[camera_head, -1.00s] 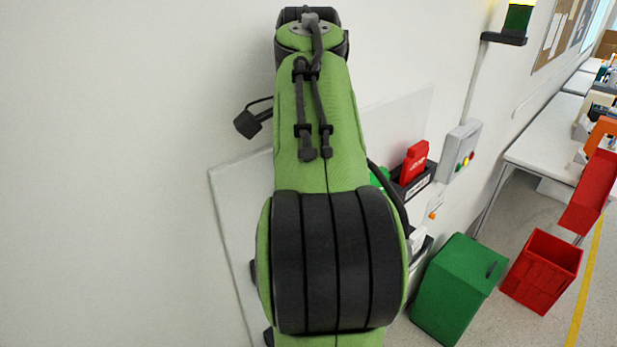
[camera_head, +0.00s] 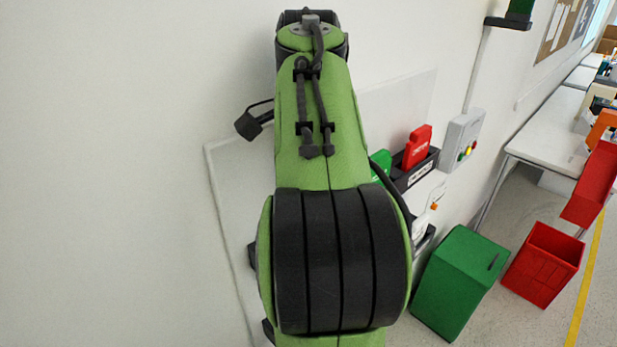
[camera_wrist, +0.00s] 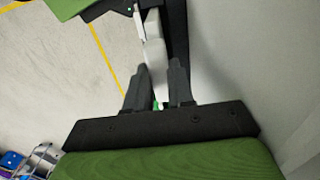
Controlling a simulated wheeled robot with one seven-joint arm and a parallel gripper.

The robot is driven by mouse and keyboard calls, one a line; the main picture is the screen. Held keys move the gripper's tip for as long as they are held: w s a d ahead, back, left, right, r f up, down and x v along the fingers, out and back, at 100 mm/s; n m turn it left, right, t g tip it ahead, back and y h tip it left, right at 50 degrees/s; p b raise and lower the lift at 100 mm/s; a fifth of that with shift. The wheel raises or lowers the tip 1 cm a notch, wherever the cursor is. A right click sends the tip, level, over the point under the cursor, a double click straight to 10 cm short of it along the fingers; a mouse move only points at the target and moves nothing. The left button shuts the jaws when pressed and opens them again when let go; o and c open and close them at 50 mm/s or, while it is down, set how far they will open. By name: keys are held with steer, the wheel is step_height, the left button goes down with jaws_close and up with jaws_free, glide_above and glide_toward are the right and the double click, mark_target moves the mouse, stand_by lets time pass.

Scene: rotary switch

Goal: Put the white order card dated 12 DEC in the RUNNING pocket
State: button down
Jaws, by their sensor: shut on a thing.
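My gripper (camera_wrist: 159,90) shows in the wrist view, its two dark fingers shut on a white, thin thing that I take for the white order card (camera_wrist: 155,62). I see it nearly edge-on and cannot read its date. A dark holder stands right beside it; I cannot tell whether they touch. A small green bit shows between the fingers. In the head view my green arm hides the gripper and much of the wall board (camera_head: 232,200). A dark labelled pocket (camera_head: 418,172) holds a red card (camera_head: 418,146); the label is too small to read.
A green card (camera_head: 381,161) shows beside my arm. Below is another dark pocket with something white (camera_head: 420,228), partly hidden. A grey box with coloured buttons (camera_head: 462,140) is on the wall. A green bin (camera_head: 458,285) and a red bin (camera_head: 543,264) stand on the floor.

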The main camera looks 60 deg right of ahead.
steer(key=shift+f+b, duration=0.55)
steer(key=shift+f, duration=0.3)
steer(key=c, duration=0.9)
jaws_free()
steer(key=shift+r, duration=0.15)
step_height(320, 180, up, 8)
steer(key=p, duration=0.3)
steer(key=shift+f+p, duration=0.2)
steer(key=shift+p, duration=0.15)
steer(key=shift+f, duration=0.15)
